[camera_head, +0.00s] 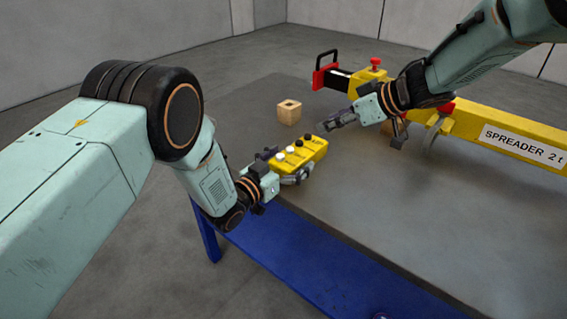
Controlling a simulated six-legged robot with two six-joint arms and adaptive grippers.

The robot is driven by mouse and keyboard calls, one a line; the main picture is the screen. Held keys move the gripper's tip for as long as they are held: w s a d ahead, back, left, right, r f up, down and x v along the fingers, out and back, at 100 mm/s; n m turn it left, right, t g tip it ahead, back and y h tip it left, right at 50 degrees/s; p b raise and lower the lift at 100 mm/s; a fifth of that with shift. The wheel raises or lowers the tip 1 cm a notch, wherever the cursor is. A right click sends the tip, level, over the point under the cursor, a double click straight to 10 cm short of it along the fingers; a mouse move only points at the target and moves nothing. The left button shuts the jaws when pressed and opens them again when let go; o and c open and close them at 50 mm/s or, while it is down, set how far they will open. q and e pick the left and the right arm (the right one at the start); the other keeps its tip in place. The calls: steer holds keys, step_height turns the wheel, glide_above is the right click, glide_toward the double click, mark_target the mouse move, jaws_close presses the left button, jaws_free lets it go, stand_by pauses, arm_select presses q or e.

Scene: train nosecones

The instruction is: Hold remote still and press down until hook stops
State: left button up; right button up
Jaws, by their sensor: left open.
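The yellow remote (312,151) lies on the grey table, with black and white buttons on its top. My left gripper (283,164) is at the remote's left end, its jaws open with a finger on either side. Whether the fingers touch it is too small to tell. My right gripper (333,122) is just above and right of the remote, its fingers pointing left towards it; its finger gap is unclear. The yellow spreader beam (470,125) stands behind at the right. A grey curved hook (434,136) shows below the beam, partly hidden.
A small wooden block (289,115) with a hole in its top sits behind the remote.

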arm_select(q)
steer(key=shift+w+d+r, duration=0.1)
arm_select(e)
steer(key=shift+s, duration=0.1)
arm_select(q)
steer(key=c, duration=1.6)
arm_select(e)
steer(key=shift+c, duration=0.2)
jaws_close()
stand_by(0.6)
